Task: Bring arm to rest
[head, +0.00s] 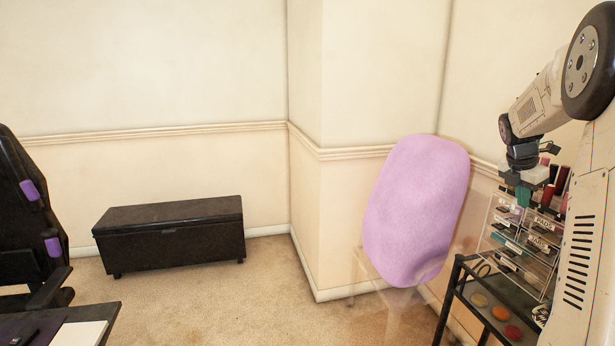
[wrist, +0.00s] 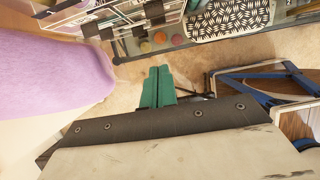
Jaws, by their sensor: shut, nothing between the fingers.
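My arm comes in from the right edge of the head view, and its end hangs over the black cart. My gripper (head: 524,197) points down, in front of the clear organiser in the picture; its fingers are small there. In the wrist view the two green fingers of my gripper (wrist: 158,72) lie side by side, closed together with nothing between them. Carpet and a dark bar show below the fingertips.
A clear organiser (head: 508,246) with small bottles stands on a black cart (head: 455,285) at right. A purple padded seat (head: 417,210) is left of it. A black chest (head: 170,233) sits by the wall. A blue-framed thing (wrist: 232,82) is right of my fingers. Middle carpet is clear.

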